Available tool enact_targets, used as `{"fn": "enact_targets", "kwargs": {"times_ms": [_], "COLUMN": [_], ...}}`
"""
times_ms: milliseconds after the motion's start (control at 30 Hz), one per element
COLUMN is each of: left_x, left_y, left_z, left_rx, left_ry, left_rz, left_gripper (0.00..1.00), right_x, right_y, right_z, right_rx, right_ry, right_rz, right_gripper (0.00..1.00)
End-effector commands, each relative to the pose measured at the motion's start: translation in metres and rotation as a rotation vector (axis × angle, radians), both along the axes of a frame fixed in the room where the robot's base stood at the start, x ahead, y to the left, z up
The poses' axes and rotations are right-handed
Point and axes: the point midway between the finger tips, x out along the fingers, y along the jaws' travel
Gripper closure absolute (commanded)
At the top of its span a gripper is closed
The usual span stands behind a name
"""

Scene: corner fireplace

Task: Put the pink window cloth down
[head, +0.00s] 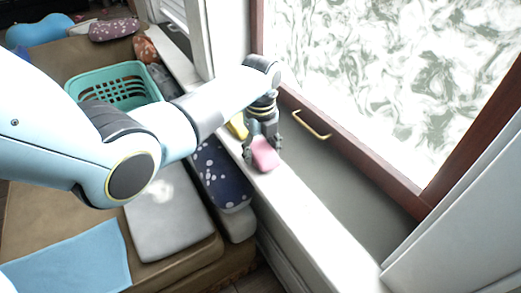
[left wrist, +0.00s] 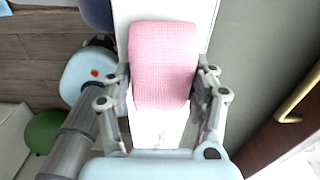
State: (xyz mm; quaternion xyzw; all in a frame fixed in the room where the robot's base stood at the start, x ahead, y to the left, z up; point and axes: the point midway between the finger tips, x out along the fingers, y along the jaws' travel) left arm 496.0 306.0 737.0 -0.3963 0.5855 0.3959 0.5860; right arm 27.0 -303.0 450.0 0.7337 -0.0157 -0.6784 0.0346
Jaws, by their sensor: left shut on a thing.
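The pink window cloth (head: 264,155) is a small folded pad with a waffle weave, as the left wrist view (left wrist: 164,55) shows. My left gripper (head: 263,146) is shut on it, with one finger at each side edge; the fingers also show in the left wrist view (left wrist: 164,88). The cloth is over the white window sill (head: 300,205), by the window's foot. I cannot tell whether it touches the sill or hangs just above it. My right gripper is not in view.
A yellow thing (head: 238,125) lies on the sill just behind my gripper. The brown window frame with a brass handle (head: 312,126) stands close on the right. A teal basket (head: 117,84) and cushions (head: 168,222) are on the left. The sill in front is clear.

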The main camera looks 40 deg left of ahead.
Motion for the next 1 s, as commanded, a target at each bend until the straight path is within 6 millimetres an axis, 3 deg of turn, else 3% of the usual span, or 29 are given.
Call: {"fn": "enact_targets", "kwargs": {"times_ms": [433, 467, 500, 633, 1000], "left_x": [0.000, 0.000, 0.000, 0.000, 0.000], "left_y": [0.000, 0.000, 0.000, 0.000, 0.000], "left_z": [-0.012, -0.011, -0.011, -0.011, -0.008], "left_rx": [0.000, -0.001, -0.001, 0.000, 0.001], "left_ry": [0.002, 0.001, 0.001, 0.001, -0.001], "left_rz": [0.000, 0.000, 0.000, 0.000, 0.000], "left_gripper": [0.93, 0.39, 0.34, 0.18, 0.18], "right_x": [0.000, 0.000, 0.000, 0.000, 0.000], "right_y": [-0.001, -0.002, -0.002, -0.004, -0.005], "right_z": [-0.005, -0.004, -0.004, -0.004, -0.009], "right_rx": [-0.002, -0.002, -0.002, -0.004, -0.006], "right_ry": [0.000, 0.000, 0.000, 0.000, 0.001], "right_rz": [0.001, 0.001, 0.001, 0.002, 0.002], "right_gripper": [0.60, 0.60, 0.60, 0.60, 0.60]}}
